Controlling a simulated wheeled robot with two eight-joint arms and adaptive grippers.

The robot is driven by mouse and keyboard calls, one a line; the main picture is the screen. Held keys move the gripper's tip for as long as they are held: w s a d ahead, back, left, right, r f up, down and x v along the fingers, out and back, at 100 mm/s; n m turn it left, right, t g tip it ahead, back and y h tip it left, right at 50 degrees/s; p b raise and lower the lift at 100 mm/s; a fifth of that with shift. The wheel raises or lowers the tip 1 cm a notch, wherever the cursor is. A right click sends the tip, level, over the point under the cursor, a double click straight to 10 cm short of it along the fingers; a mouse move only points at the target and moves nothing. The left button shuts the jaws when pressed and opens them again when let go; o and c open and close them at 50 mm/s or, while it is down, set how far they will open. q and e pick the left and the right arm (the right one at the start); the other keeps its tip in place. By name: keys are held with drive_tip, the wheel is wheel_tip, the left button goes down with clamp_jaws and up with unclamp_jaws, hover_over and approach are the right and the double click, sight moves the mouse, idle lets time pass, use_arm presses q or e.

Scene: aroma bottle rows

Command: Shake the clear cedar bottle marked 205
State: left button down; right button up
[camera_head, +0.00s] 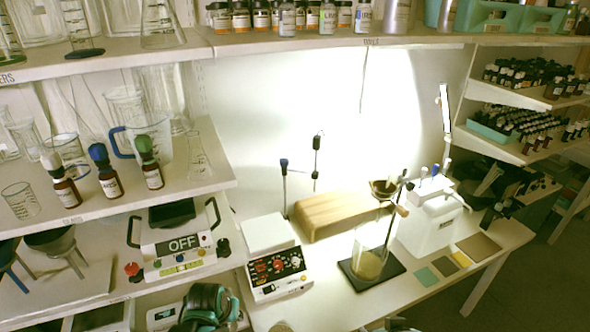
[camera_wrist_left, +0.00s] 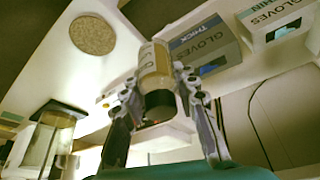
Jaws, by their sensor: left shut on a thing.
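In the left wrist view my left gripper (camera_wrist_left: 168,92) is shut on a small bottle (camera_wrist_left: 154,62) with a clear-looking, amber-tinted body, a pale label and a black cap (camera_wrist_left: 160,104). The cap is at the lower end of the bottle in that picture, and the body leans slightly. The label's lettering is too small and turned to read, so I cannot confirm the number. The fingers press on both sides of it. My right gripper is in neither view.
Glove boxes (camera_wrist_left: 205,48) and a round cork mat (camera_wrist_left: 92,34) show beyond the held bottle. The head view's bench holds a hotplate (camera_head: 275,266), a wooden block (camera_head: 338,208) and a glass beaker (camera_head: 369,262) on a stand. Brown dropper bottles (camera_head: 108,180) stand on the left shelf.

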use_arm(q)
drive_tip(key=r, duration=0.3)
drive_tip(key=shift+s+r, duration=0.25)
drive_tip(key=shift+r, duration=0.1)
drive_tip(key=shift+s+f, duration=0.2)
drive_tip(key=shift+s, duration=0.2)
wheel_tip(320, 180, down, 3)
drive_tip(key=shift+s+f, duration=0.15)
drive_tip(key=shift+f, duration=0.05)
drive_tip(key=shift+w+f, duration=0.35)
drive_tip(key=shift+f, duration=0.15)
wheel_tip(320, 180, up, 5)
drive_tip(key=shift+w, duration=0.15)
drive_tip(key=shift+s+f, duration=0.45)
drive_tip(key=shift+f, duration=0.25)
wheel_tip(320, 180, down, 3)
drive_tip(key=shift+r, duration=0.1)
drive_tip(key=shift+w+f, duration=0.35)
drive_tip(key=shift+f, duration=0.15)
drive_tip(key=shift+w, duration=0.2)
drive_tip(key=shift+s+r, duration=0.2)
drive_tip(key=shift+s, duration=0.2)
drive_tip(key=shift+w+f, duration=0.15)
drive_tip(key=shift+w, duration=0.05)
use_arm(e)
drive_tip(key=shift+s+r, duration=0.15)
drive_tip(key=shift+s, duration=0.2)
